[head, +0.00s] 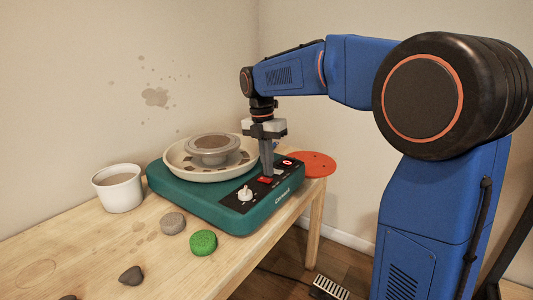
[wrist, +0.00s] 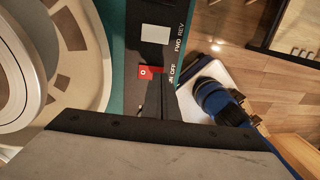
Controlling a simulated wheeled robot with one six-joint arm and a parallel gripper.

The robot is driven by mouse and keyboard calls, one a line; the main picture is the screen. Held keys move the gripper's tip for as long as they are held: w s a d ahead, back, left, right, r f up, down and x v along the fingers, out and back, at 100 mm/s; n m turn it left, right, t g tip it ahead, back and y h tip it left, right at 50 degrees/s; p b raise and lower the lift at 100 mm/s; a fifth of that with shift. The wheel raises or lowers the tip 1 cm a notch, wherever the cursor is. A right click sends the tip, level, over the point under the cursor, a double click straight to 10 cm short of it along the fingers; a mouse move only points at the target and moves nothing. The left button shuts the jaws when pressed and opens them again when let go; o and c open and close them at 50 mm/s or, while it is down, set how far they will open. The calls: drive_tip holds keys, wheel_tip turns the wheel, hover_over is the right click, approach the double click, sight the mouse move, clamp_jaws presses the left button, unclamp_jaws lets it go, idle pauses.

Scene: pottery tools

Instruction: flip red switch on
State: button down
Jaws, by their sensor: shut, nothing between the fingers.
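The red switch (wrist: 146,72) sits on the black panel of the teal pottery wheel (head: 210,205), beside ON and OFF lettering. In the head view the red switch (head: 265,180) shows just at the left of the fingertips. My gripper (head: 268,173) points down over the panel, shut and empty. In the wrist view my gripper's tips (wrist: 160,82) are right beside the red switch and cover part of its edge. I cannot tell whether they touch it. Which way the switch is tilted is not clear.
A white knob (head: 245,193) is on the panel, and a pale switch (wrist: 156,34) is near FWD and REV lettering. A round splash pan (head: 180,168) sits on the wheel. A white cup (head: 119,190), green lump (head: 203,242) and grey lumps stand on the wooden table (head: 110,250). An orange disc (head: 316,163) lies behind.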

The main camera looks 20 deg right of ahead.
drive_tip(key=shift+f, duration=0.75)
drive_tip(key=shift+s, duration=0.1)
